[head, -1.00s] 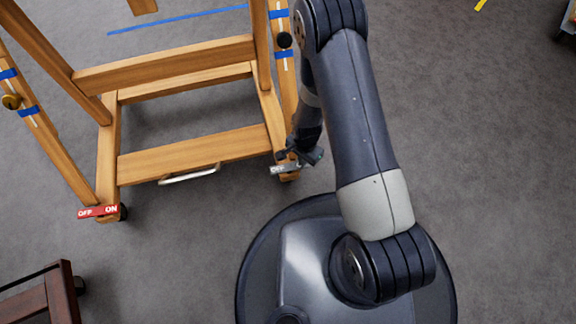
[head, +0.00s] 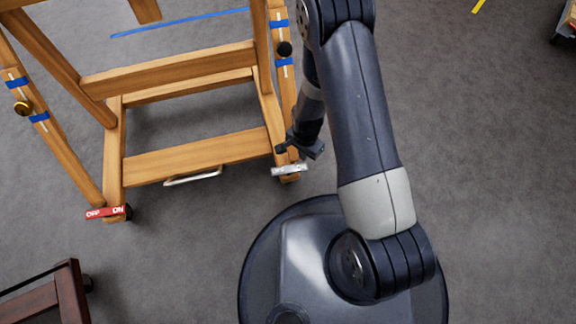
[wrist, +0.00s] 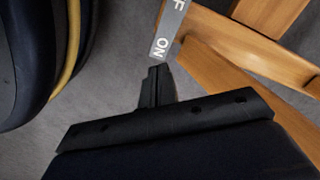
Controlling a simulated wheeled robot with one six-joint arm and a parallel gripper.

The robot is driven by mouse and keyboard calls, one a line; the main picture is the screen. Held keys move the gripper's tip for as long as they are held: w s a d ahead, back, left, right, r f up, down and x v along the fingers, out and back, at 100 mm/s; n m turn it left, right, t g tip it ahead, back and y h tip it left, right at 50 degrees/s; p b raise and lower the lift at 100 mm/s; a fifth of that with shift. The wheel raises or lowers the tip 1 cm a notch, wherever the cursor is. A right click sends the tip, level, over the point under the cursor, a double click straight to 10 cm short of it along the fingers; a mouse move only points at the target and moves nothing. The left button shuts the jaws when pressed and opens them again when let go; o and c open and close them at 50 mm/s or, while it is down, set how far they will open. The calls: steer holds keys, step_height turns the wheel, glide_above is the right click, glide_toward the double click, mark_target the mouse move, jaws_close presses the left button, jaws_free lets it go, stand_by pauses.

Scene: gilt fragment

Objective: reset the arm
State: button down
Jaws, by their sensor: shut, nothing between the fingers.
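My arm reaches from my base up and over, and my gripper (head: 312,151) hangs beside the lower right foot of a wooden frame. In the wrist view my gripper (wrist: 155,82) is shut, its fingers together with nothing between them. A silver ON/OFF lever plate (head: 289,170) sits at that foot, just below the gripper in the head view. In the wrist view the plate (wrist: 168,30) lies just beyond the fingertips. I cannot tell whether they touch.
The wooden frame (head: 195,155) stands at the left, with a red OFF/ON plate (head: 108,212) at its left foot. A dark wooden piece (head: 45,300) is at the lower left. The grey floor right of my arm is mostly clear.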

mark_target(302, 167)
steer(key=shift+r, duration=0.35)
step_height(302, 167, down, 7)
steer(key=b, duration=0.4)
steer(key=shift+b, duration=0.3)
steer(key=shift+r, duration=0.1)
steer(key=shift+r, duration=0.1)
step_height(302, 167, up, 9)
steer(key=p, duration=0.7)
stand_by(1.0)
